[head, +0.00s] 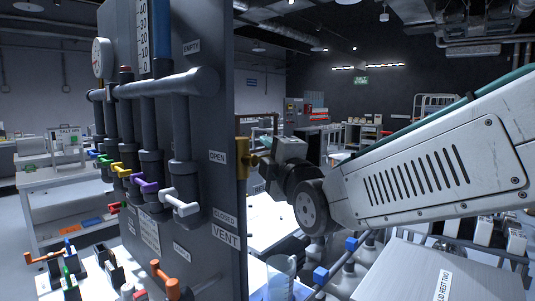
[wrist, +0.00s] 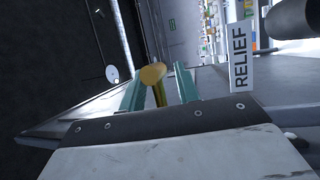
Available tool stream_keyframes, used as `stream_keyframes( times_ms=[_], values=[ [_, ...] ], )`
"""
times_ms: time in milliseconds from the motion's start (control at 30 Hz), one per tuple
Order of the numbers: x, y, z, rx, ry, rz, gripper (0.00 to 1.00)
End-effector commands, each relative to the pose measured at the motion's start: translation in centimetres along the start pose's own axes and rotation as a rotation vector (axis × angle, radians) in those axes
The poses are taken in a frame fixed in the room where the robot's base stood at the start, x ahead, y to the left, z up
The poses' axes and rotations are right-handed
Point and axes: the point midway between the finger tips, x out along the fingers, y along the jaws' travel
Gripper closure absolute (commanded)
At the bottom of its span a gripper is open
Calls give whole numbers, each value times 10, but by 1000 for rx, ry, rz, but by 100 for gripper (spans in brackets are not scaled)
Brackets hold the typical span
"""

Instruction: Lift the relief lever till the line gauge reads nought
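The yellow relief lever (head: 242,157) juts from the right edge of the grey panel (head: 208,110) in the head view. In the wrist view its rounded yellow end (wrist: 153,75) lies between the two teal fingers of my gripper (wrist: 158,90), with gaps showing on both sides. My gripper is open around the lever; in the head view (head: 262,158) its tip is at the lever. A white RELIEF label (wrist: 241,55) shows at the right in the wrist view. A round dial gauge (head: 102,57) is at the panel's upper left; its reading is too small to tell.
Pipes with coloured valve handles, including a white one (head: 181,203), stick out from the panel front. Orange handles (head: 165,280) stand lower down. A glass beaker (head: 281,276) and a blue-capped bottle (head: 321,274) stand below my arm. A white-topped bench (head: 62,178) is at the left.

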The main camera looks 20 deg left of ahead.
Motion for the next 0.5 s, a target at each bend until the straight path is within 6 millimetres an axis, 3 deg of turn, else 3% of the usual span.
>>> stream_keyframes(
  times_ms=[67, 167, 500],
  values=[
    [0, 0, 0, 0, 0, 0, 71],
    [0, 0, 0, 0, 0, 0, 98],
    [0, 2, 0, -21, 4, 9, 100]
  ],
)
